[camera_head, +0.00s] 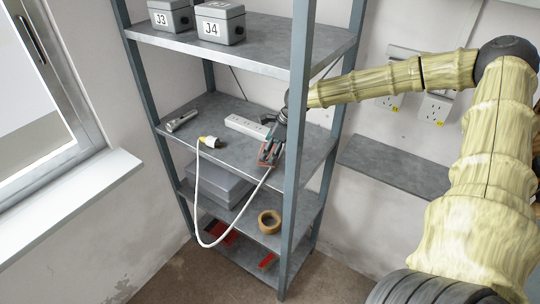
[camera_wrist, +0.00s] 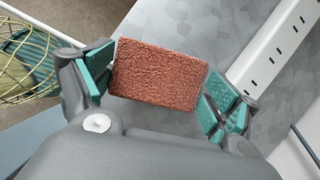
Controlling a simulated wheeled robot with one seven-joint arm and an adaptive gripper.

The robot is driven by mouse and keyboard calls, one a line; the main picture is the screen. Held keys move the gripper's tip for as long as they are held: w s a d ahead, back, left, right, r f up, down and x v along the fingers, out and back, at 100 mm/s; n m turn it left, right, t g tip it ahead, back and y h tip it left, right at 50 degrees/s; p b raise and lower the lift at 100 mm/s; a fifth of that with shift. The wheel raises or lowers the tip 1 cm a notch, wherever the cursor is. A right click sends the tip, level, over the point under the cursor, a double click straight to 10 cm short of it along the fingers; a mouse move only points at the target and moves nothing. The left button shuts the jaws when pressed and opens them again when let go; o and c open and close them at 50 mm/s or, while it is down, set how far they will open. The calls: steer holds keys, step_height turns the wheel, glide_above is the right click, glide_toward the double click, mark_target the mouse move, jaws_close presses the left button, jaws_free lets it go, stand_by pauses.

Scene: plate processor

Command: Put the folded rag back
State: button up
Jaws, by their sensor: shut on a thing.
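The folded rag (camera_wrist: 158,74) is a reddish-brown, rough-textured block between the two teal finger pads of my gripper (camera_wrist: 160,84) in the wrist view. My gripper is shut on it, with one pad at each end of the rag. In the head view my gripper (camera_head: 268,153) is at the right front part of the middle shelf (camera_head: 220,150), beside the right front post. The rag shows there only as a small reddish patch. I cannot tell whether the rag touches the shelf.
A white power strip (camera_head: 247,126), a flashlight (camera_head: 181,121) and a plug (camera_head: 210,142) with a hanging white cable lie on the same shelf. The right front post (camera_head: 294,150) stands close to my arm. Boxes (camera_head: 220,23) sit above; a tape roll (camera_head: 269,221) sits below.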

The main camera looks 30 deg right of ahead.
steer(key=shift+f+p, duration=1.05)
steer(key=shift+f, duration=0.75)
steer(key=o, duration=0.7)
steer(key=shift+r, duration=0.15)
steer(key=shift+b+v, duration=1.3)
steer(key=shift+v, duration=2.35)
